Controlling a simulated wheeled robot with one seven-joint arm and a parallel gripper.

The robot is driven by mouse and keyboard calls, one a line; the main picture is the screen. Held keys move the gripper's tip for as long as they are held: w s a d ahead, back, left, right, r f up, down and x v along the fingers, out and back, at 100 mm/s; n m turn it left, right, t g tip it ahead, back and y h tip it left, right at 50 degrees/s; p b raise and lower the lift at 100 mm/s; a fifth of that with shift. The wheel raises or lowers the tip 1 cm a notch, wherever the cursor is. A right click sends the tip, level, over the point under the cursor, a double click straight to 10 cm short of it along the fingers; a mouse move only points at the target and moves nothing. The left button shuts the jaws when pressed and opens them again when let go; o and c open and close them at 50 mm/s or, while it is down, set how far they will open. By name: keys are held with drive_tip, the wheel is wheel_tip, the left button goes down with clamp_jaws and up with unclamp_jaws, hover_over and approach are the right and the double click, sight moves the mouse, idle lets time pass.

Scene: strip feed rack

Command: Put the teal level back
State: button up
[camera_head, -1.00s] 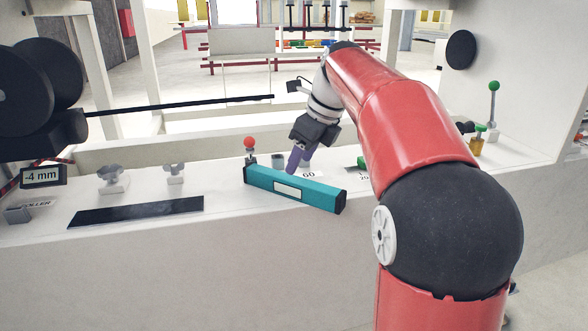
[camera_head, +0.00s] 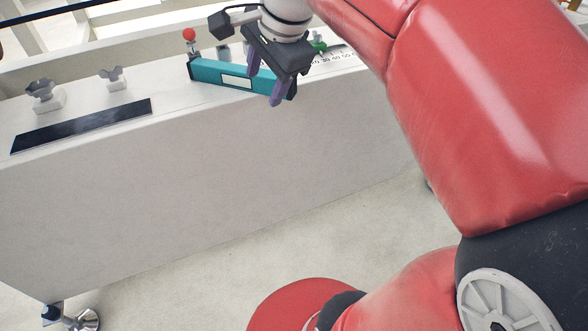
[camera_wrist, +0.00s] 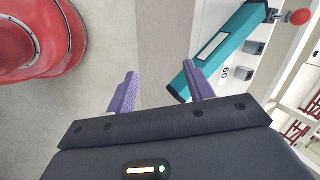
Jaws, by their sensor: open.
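The teal level (camera_head: 215,74) lies on the white ledge of the rack, with a pale label on its side and dark end caps. It also shows in the wrist view (camera_wrist: 236,36), running up to the right. My gripper (camera_head: 264,88) has two purple fingers spread apart with nothing between them. In the head view it is in front of the right part of the level and partly hides it. In the wrist view (camera_wrist: 160,92) the right finger overlaps the level's near end, and the left finger is over the floor. I cannot tell whether that finger touches the level.
A black strip (camera_head: 82,124) lies on the ledge at left, with grey knobs (camera_head: 43,95) behind it. A red-topped lever (camera_head: 189,36) stands behind the level's left end. A green knob (camera_head: 318,46) and printed scale are at right. Open floor lies in front.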

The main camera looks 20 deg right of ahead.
drive_tip(key=s+f+n+t+h, duration=0.1)
drive_tip(key=s+f+n, duration=1.1)
drive_tip(key=s+n, duration=0.1)
drive_tip(key=shift+s+a+f+n+h, duration=0.2)
drive_tip(key=shift+a+f+n+h, duration=0.15)
drive_tip(key=shift+n, duration=0.55)
